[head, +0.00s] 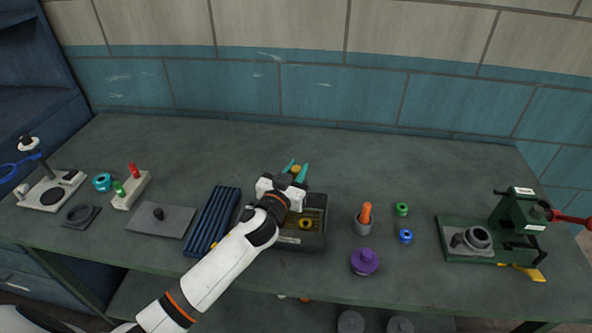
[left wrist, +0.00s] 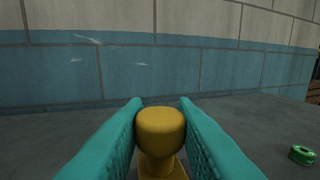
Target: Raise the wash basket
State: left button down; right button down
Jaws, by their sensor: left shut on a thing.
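A dark open-topped wash tank (head: 314,242) stands at the middle of the bench, partly hidden behind my left arm and gripper. A yellowish basket-like insert with a yellow ring (head: 305,224) shows inside it; how high it sits I cannot tell. My left gripper (head: 296,171) is over the tank's far side, its teal fingers pointing away from me. The fingers are shut on a yellow knob (left wrist: 160,128), which stands between them in the left wrist view. Whether the knob's stem joins the basket is hidden. My right gripper is not in view.
A blue ribbed tray (head: 213,222) lies left of the tank. Right of it are an orange-handled tool in a grey cup (head: 364,220), a purple knobbed part (head: 364,262), green (head: 401,209) and blue rings (head: 405,236), and a green press (head: 515,228). The bench behind is clear up to the wall.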

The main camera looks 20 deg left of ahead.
pick_arm(q)
notch_tip(320, 180, up, 6)
jog(key=p, duration=0.3)
jog(key=shift+p, duration=0.35)
jog(key=c, duration=1.2)
grip_release()
jog(key=shift+f, duration=0.1)
